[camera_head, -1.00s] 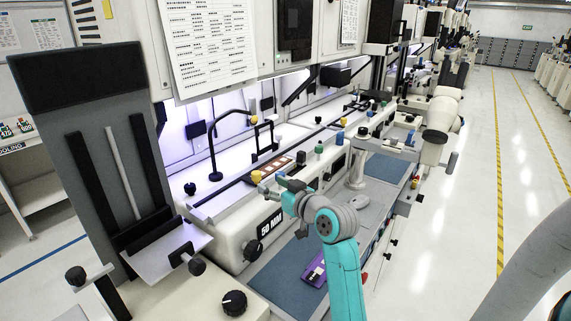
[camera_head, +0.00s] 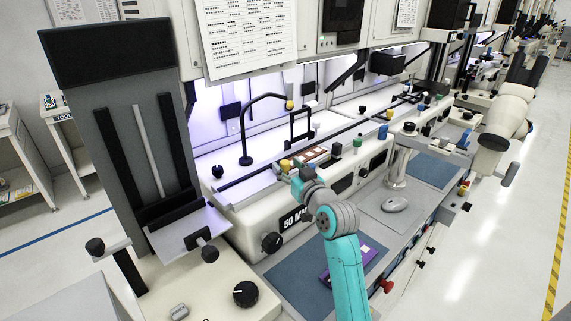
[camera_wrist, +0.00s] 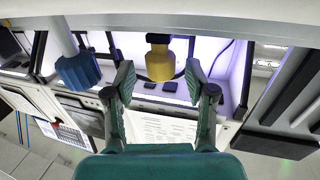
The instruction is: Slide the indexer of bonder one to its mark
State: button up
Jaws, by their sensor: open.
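A yellow knob (camera_head: 285,164) stands at the left part of the long rail on the bonder bench; I take it to be the indexer's knob. In the wrist view the yellow knob (camera_wrist: 159,62) lies between my gripper's (camera_wrist: 159,72) two fingertips, with gaps on both sides. My gripper (camera_head: 293,172) is open and close to the knob in the head view, where my arm partly covers that area. A carriage plate with brown squares (camera_head: 312,154) sits just right of the knob. I cannot make out the mark.
A green knob (camera_head: 357,142) and a blue knob (camera_head: 382,131) stand farther along the rail. A bent black lamp arm (camera_head: 246,130) rises behind it. A "50 MM" label (camera_head: 295,221) and dark dial (camera_head: 271,242) are on the front. A purple item (camera_head: 348,262) lies on the blue mat (camera_head: 290,288).

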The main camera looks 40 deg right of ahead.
jog(key=shift+x, duration=1.05)
grip_shut()
